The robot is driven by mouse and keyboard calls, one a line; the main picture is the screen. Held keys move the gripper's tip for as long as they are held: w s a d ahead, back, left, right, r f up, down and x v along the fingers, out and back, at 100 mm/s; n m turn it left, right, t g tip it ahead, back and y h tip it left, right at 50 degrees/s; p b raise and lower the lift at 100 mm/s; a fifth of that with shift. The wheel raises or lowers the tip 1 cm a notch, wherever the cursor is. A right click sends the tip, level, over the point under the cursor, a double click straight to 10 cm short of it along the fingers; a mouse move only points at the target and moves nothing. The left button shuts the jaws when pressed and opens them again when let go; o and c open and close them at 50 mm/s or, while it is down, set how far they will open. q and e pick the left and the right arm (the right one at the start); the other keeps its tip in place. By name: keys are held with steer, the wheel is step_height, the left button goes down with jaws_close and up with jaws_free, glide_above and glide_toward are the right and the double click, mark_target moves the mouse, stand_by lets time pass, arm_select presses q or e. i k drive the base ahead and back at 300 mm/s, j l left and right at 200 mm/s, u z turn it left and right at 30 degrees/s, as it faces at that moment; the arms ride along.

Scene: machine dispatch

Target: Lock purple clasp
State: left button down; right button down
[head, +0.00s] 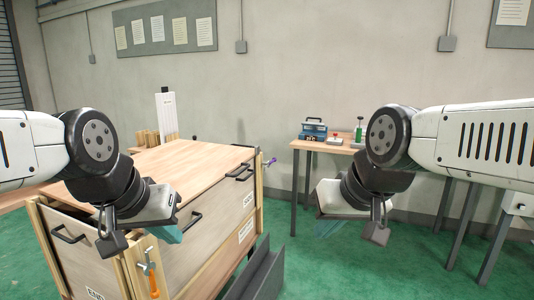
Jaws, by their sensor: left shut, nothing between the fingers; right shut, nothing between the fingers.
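A small purple clasp (269,162) shows at the far right corner of a large wooden crate (205,235), beside an upright post. It is too small to tell whether it is locked. My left gripper (169,234) is shut and empty, in front of the crate's near side. My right gripper (328,226) is shut and empty, to the right of the crate, well apart from the purple clasp.
The crate has a wooden lid (180,158) and black handles. A dark grey channel-shaped piece (262,272) stands on the green floor to its right. A table (325,145) with a blue device (314,131) stands behind. Floor between crate and table is clear.

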mark_target(274, 159)
steer(key=i+l+u, duration=0.15)
steer(key=i+l, duration=0.35)
steer(key=i, duration=0.2)
steer(key=i+l+u, duration=0.15)
steer(key=i+l, duration=0.45)
steer(key=i+l+u, duration=0.15)
steer(key=i+l, duration=0.5)
steer(key=i+l+u, duration=0.15)
steer(key=i+l, duration=0.45)
steer(key=l, duration=0.2)
